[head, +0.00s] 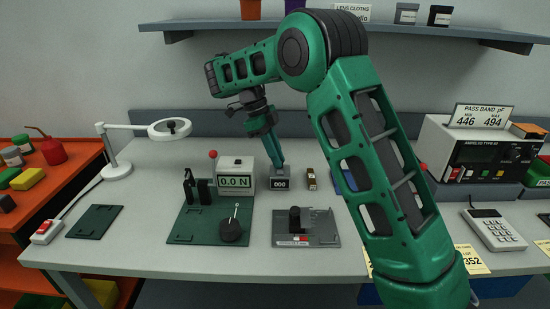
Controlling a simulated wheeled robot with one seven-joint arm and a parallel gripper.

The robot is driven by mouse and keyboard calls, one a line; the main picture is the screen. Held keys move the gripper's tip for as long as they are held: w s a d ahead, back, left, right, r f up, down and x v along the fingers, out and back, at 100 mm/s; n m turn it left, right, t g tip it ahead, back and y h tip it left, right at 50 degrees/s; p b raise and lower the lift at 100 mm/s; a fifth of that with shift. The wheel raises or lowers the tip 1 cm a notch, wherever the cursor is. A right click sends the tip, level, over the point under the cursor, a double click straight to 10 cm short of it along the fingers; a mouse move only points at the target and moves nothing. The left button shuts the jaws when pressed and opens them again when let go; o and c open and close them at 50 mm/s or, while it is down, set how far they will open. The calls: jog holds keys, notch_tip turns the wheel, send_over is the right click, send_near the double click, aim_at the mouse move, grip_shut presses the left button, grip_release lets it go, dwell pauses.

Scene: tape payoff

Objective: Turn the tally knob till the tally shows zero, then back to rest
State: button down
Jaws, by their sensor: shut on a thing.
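The tally (282,184) is a small dark box on the bench near the middle. Its white-on-dark display appears to read 000, though the digits are small. My gripper (279,166) reaches down from above with its teal fingers at the top of the tally. It is shut on the tally knob, which the fingers hide. I cannot make out the knob's angle.
A grey fixture (322,238) lies in front, and a small brown-and-black item (310,179) stands close on the right. A magnifier lamp (117,168) is farther left.

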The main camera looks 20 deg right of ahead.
jog(key=shift+w+d+r, duration=0.1)
jog(key=shift+w+d, duration=0.05)
jog(key=shift+d, duration=0.1)
